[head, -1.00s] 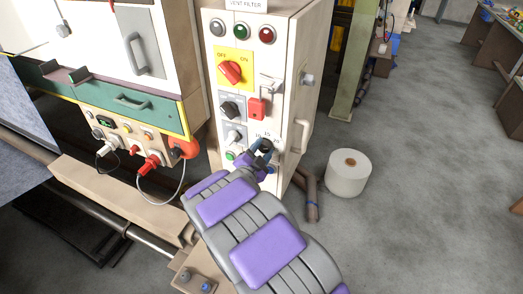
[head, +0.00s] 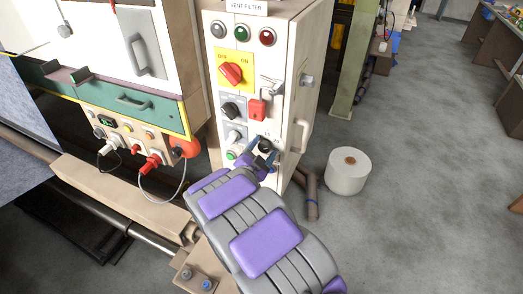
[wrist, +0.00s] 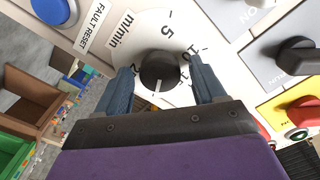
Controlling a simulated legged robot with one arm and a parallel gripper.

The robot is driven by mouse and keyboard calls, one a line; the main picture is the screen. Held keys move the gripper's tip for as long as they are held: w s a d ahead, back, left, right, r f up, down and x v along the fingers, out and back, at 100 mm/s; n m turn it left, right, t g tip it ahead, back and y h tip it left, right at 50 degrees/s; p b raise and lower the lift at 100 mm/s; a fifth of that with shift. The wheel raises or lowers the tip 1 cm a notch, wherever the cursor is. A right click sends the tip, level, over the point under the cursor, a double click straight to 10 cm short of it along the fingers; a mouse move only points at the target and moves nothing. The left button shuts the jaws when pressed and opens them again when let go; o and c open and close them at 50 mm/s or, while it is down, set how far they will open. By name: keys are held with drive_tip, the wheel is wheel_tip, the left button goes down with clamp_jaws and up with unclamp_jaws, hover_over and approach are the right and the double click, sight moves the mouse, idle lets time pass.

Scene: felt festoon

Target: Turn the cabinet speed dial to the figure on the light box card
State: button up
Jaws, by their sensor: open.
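The speed dial is a round black knob with a white pointer line (wrist: 160,68) on the cabinet panel. Its scale shows 5, 10, 15 and a partly covered figure beginning with 2, beside an "m/min" label (wrist: 121,34). In the wrist view the pointer line is toward the bottom of the picture, near my gripper's body. My gripper (head: 264,154) is open, with one blue finger on each side of the knob; whether they touch it I cannot tell. In the head view the dial (head: 265,144) is low on the cabinet front (head: 211,60). I see no light box card.
Above the dial are a red-on-yellow OFF/ON switch (head: 231,72), black selector (head: 232,110), red latch (head: 257,109) and indicator lamps. In the wrist view a blue fault reset button (wrist: 54,9) is close by. A white roll (head: 348,171) stands on open floor at right.

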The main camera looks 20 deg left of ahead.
drive_tip(key=s+a+p, duration=0.1)
drive_tip(key=s, duration=1.6)
drive_tip(key=shift+s+a, duration=0.15)
drive_tip(key=shift+a, duration=0.05)
drive_tip(key=shift+f, duration=0.1)
